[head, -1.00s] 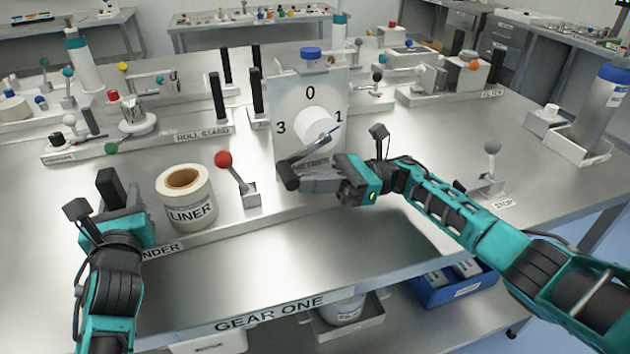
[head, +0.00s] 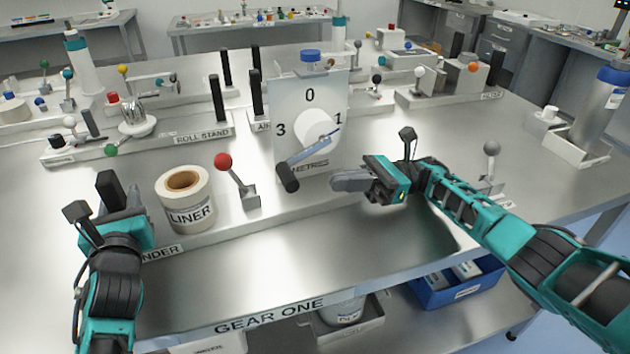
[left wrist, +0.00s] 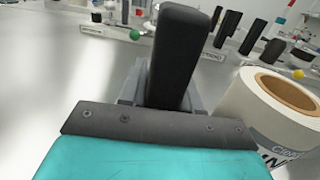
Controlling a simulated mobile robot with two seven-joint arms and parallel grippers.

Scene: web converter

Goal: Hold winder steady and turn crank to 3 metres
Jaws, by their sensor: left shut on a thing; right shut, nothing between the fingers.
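The winder's white dial plate (head: 310,110) stands upright at the table's middle, marked 0, 1 and 3 in the head view. A white hub (head: 316,127) at its centre carries a thin blue pointer towards the 1. The crank's black handle (head: 287,177) hangs at the plate's lower left. My right gripper (head: 336,180) is shut and empty, to the right of the handle and apart from it. My left gripper (head: 115,208) is shut on a black upright grip (head: 108,188) at the winder's left end. The grip also shows in the left wrist view (left wrist: 180,60).
A LINER roll (head: 186,199) and a red-knobbed lever (head: 225,165) stand between my grippers. A grey-knobbed STOP lever (head: 491,152) is behind my right arm. A blue bin (head: 455,288) sits below the table. The front tabletop is clear.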

